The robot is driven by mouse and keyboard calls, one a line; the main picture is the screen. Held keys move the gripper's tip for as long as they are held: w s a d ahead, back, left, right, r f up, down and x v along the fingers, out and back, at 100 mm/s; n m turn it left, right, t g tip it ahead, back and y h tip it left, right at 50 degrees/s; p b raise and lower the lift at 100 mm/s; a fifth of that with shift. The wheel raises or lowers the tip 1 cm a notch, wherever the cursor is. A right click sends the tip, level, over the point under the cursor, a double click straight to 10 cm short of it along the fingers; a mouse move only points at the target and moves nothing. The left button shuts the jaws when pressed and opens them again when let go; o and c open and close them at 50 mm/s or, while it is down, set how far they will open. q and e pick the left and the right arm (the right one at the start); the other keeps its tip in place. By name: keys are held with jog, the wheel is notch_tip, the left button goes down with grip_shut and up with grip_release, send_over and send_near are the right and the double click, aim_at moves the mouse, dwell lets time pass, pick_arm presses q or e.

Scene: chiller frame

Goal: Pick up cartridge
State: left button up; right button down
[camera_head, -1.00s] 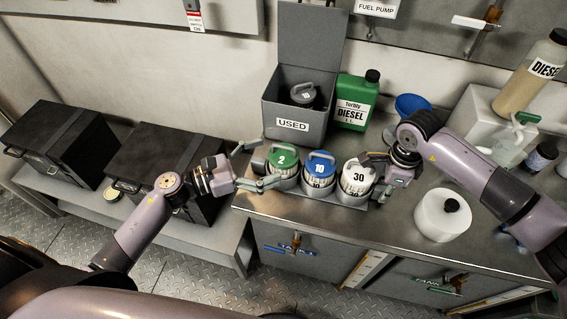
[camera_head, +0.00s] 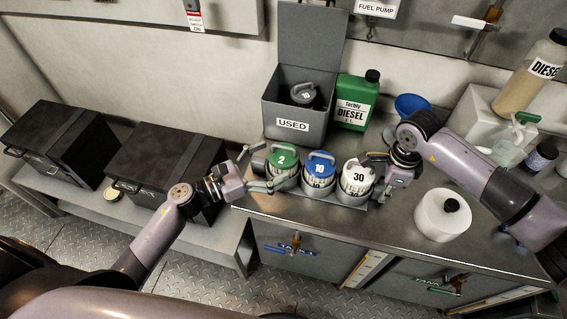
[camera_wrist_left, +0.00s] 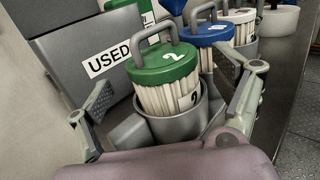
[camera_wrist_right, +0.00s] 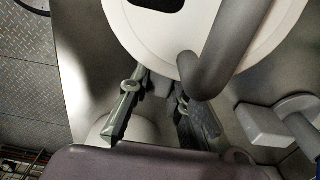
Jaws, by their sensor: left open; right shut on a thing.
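Three cartridges stand upright in grey cups on the counter: a green one marked 2 (camera_head: 283,157), a blue one marked 10 (camera_head: 319,170) and a white one marked 30 (camera_head: 357,178). My left gripper (camera_head: 262,174) is open, its fingers spread on either side of the green cartridge. In the left wrist view the green cartridge (camera_wrist_left: 163,75) sits in its cup between the open fingers (camera_wrist_left: 172,105), apart from both. In the right wrist view the handle (camera_wrist_right: 225,45) looms close and the fingertips (camera_wrist_right: 160,80) are partly hidden.
A grey box labelled USED (camera_head: 276,107) stands open behind, with a dark cartridge (camera_head: 304,94) inside. A green diesel can (camera_head: 357,102) and blue funnel (camera_head: 411,104) stand beside it. A white container (camera_head: 441,216) is at right. Black cases (camera_head: 165,160) sit at left.

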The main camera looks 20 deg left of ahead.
aim_at(285, 156)
pick_arm(q)
jog(key=shift+x, duration=2)
jog(key=shift+s, duration=0.1)
jog(key=shift+c, duration=0.6)
jog(key=shift+r, duration=0.1)
jog(key=c, duration=1.2)
